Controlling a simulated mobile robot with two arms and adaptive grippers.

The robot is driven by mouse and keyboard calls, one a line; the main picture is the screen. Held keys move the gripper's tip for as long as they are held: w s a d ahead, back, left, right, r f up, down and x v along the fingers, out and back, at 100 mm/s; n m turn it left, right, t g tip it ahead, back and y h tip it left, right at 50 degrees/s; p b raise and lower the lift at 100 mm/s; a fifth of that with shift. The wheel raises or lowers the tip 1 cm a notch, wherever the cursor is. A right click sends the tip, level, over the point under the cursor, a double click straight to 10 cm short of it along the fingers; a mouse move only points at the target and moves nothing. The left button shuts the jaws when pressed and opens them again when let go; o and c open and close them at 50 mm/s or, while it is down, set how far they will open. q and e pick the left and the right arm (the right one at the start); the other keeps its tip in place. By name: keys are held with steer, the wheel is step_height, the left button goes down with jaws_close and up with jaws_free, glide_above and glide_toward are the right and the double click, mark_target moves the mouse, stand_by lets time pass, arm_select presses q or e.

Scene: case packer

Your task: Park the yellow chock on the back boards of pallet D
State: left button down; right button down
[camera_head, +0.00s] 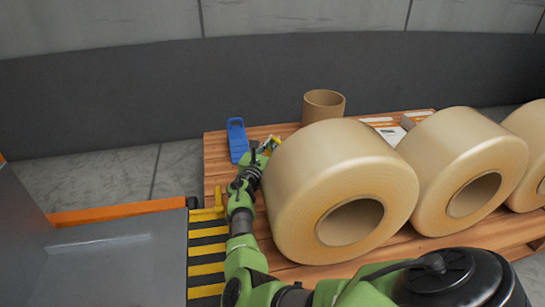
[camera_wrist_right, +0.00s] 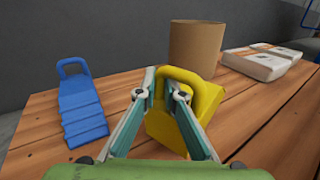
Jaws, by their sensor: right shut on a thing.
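The yellow chock (camera_wrist_right: 188,100) has a loop handle and shows in the right wrist view between the fingers of my right gripper (camera_wrist_right: 165,95), which is shut on it. It sits tilted over the wooden boards of the pallet (camera_wrist_right: 255,105); I cannot tell whether it touches them. In the head view my right gripper (camera_head: 263,150) reaches over the pallet's back left part (camera_head: 215,165), left of the nearest roll, and mostly hides the chock. My left gripper is not in view.
A blue chock (camera_head: 237,140) stands left of my gripper. A cardboard core (camera_head: 323,106) and white packs (camera_wrist_right: 252,63) are on the back boards. Large film rolls (camera_head: 340,180) fill the front and right. A dark wall (camera_head: 120,105) rises behind.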

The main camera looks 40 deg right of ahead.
steer(key=shift+f+b, duration=1.6)
steer(key=shift+f, duration=0.2)
steer(key=shift+r, duration=0.1)
steer(key=c, duration=2.2)
jaws_free()
steer(key=shift+o, duration=0.2)
